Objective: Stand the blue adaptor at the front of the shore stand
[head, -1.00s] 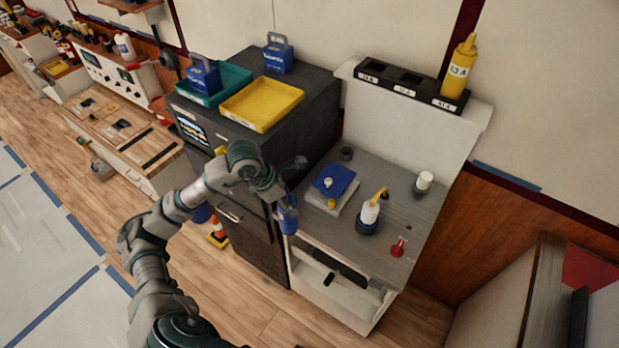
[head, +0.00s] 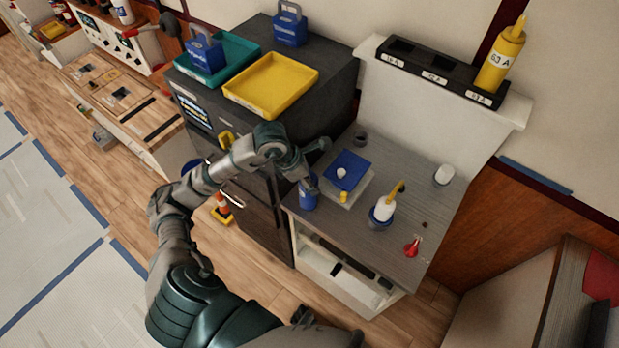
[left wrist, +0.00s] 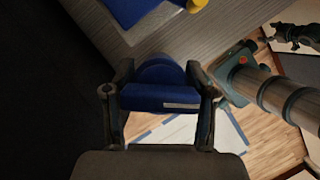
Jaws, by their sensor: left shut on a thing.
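The blue adaptor (head: 308,193) is in my left gripper (head: 306,183), by the left front corner of the grey-topped stand (head: 375,250). In the left wrist view the adaptor (left wrist: 158,97) sits between the two fingers of that gripper (left wrist: 160,95), which are shut on it. It shows there just off the grey top's edge (left wrist: 190,45). I cannot tell its exact height. A dark part (head: 300,315) at the bottom of the head view may belong to my right arm. Its jaws cannot be made out.
A dark cabinet (head: 335,95) stands left.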

